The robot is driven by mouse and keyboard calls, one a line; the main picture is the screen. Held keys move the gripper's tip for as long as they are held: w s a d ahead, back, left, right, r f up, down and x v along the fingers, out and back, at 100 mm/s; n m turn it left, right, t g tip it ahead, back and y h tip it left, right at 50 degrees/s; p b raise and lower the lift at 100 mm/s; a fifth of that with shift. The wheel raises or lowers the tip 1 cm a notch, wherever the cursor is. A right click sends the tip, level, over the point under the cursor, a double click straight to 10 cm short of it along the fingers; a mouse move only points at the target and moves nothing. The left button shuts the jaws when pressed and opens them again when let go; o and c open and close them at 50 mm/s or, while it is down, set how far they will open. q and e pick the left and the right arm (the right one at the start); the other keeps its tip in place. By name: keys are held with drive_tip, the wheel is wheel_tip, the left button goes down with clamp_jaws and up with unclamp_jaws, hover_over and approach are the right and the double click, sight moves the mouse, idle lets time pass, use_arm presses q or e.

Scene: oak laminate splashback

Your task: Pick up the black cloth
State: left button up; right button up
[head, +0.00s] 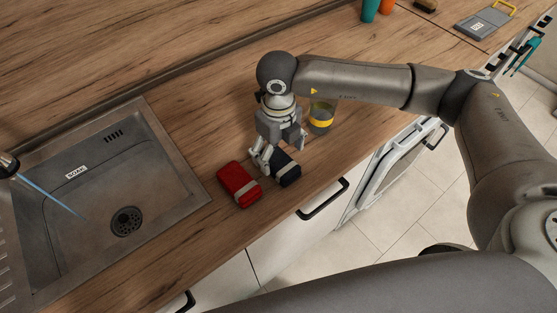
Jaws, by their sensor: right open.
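The black cloth (287,171) is a small dark folded bundle with a light band, lying on the wooden counter near its front edge. My right gripper (264,160) is open and points down at the cloth's left end. One finger shows beside the bundle on its left; whether it touches cannot be told. The gripper body and fingers hide part of the cloth. My left gripper is not in view.
A red folded cloth (234,180) with a light band lies close on the left. A glass with a yellow band (321,117) stands behind. A metal sink (172,186) is at left. A teal cup (370,10) and a grey scale (484,23) stand farther back.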

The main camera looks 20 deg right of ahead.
sight(278, 160)
drive_tip(key=shift+f+p, duration=0.7)
drive_tip(key=shift+f, duration=1.4)
drive_tip(key=shift+c, duration=0.5)
drive_tip(key=c, duration=1)
drive_tip(key=shift+r, duration=0.1)
